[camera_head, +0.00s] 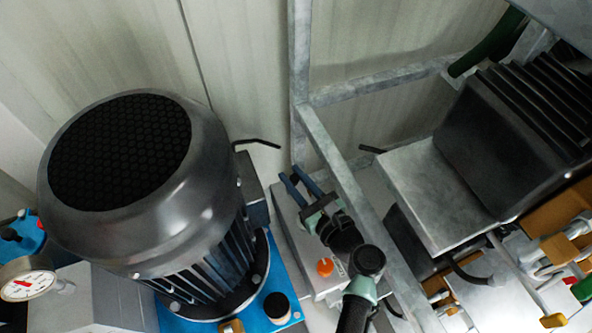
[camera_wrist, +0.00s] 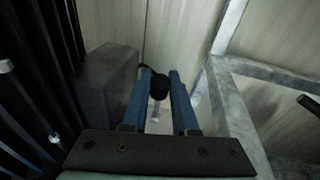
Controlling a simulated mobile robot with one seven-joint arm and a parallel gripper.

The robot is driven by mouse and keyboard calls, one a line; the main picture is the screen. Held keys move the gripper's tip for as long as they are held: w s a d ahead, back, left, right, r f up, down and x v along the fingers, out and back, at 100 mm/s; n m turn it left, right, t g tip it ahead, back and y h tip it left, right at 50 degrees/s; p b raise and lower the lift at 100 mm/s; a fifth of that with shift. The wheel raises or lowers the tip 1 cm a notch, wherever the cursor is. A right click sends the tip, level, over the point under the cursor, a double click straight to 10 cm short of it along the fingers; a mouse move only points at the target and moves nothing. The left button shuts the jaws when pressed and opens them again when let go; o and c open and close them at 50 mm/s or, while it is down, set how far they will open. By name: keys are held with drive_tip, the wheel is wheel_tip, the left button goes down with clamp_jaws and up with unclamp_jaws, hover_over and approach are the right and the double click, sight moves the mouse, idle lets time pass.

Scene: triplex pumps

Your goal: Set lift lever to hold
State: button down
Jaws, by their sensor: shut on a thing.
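My gripper (camera_head: 294,174) reaches over the grey box (camera_head: 283,212) between the motor and the metal frame. In the wrist view, my gripper (camera_wrist: 160,73) has its two blue fingers on either side of a dark round knob (camera_wrist: 158,86) and is shut on it. A pale stem (camera_wrist: 155,115) shows below the knob; I take this to be the lift lever. In the head view the knob is not clearly visible at the fingertips. The lever's position markings cannot be read.
A large dark motor (camera_head: 200,220) stands close to the left on a blue base (camera_head: 287,308). A galvanized frame (camera_head: 345,173) runs close on the right. An orange knob (camera_head: 325,267) sits below my wrist. A black bent rod (camera_head: 257,142) projects near the fingers.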

drive_tip(key=shift+w+a+r+g+h+p, duration=0.3)
drive_tip(key=shift+w+g+p, duration=0.25)
drive_tip(key=shift+p, duration=1.35)
drive_tip(key=shift+w+a+r+g+h+p, duration=0.15)
drive_tip(key=shift+w+r+g+h+p, duration=0.3)
drive_tip(key=shift+p, duration=1.4)
drive_tip(key=shift+w+a+f+g+p, duration=0.1)
drive_tip(key=shift+w+f+g+p, duration=0.25)
drive_tip(key=shift+p, duration=0.5)
drive_tip(key=shift+w+f+g, duration=0.1)
drive_tip(key=shift+f+g, duration=0.1)
drive_tip(key=shift+g, duration=0.05)
drive_tip(key=c, duration=0.7)
unclamp_jaws()
drive_tip(key=p+v, duration=0.5)
drive_tip(key=v, duration=0.8)
drive_tip(key=shift+a+r, duration=0.1)
drive_tip(key=shift+a, duration=0.1)
